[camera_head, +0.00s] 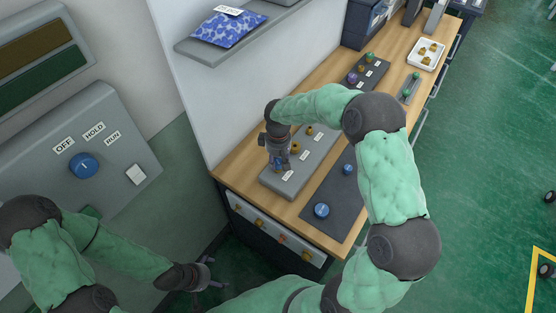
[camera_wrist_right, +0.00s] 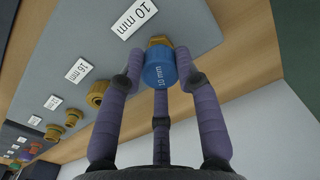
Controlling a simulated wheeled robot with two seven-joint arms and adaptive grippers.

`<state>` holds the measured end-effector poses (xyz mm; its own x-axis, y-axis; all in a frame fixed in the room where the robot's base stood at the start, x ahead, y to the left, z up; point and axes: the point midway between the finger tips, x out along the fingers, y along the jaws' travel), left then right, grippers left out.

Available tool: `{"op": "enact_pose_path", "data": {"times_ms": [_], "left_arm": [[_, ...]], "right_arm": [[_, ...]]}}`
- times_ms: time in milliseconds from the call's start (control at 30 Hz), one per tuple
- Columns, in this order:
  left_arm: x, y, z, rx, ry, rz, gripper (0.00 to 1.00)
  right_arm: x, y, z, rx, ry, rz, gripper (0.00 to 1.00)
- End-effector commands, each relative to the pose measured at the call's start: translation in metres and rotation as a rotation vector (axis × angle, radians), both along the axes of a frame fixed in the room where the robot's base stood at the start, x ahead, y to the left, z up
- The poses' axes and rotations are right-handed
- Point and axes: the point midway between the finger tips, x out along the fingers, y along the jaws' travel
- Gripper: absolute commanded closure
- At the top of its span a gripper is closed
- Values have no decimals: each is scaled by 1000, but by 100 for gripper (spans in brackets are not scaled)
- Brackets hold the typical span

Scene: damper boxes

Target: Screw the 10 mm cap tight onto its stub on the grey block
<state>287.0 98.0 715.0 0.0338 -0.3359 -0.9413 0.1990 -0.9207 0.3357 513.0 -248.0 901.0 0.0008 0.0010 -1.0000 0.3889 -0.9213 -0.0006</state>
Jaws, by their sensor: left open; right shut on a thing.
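The blue 10 mm cap (camera_wrist_right: 160,72) is between the fingers of my right gripper (camera_wrist_right: 160,85), which is shut on it. The cap sits at the brass stub (camera_wrist_right: 159,41) beside the 10 mm label (camera_wrist_right: 134,18) on the grey block (camera_wrist_right: 195,20). I cannot tell how far the cap is on the thread. In the head view my right gripper (camera_head: 278,160) is over the near end of the grey block (camera_head: 318,158) and hides most of the cap. My left gripper (camera_head: 208,276) is open and empty, low and away from the bench.
Other brass stubs, such as the 16 mm one (camera_wrist_right: 97,92), stand along the block. Two blue caps (camera_head: 321,210) (camera_head: 348,169) are on a dark mat (camera_head: 330,190). A white tray (camera_head: 440,47) with brass parts is at the far end. A wall panel with a blue knob (camera_head: 84,165) is at left.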

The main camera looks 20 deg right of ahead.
Motion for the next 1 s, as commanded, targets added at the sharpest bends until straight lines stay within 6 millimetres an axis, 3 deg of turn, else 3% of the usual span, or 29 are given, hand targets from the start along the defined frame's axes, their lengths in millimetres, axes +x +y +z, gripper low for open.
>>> {"op": "enact_pose_path", "data": {"times_ms": [1000], "left_arm": [[0, 0, -4, 0, 0, 0, 0]], "right_arm": [[0, 0, -9, 0, 0, 0, 84]]}}
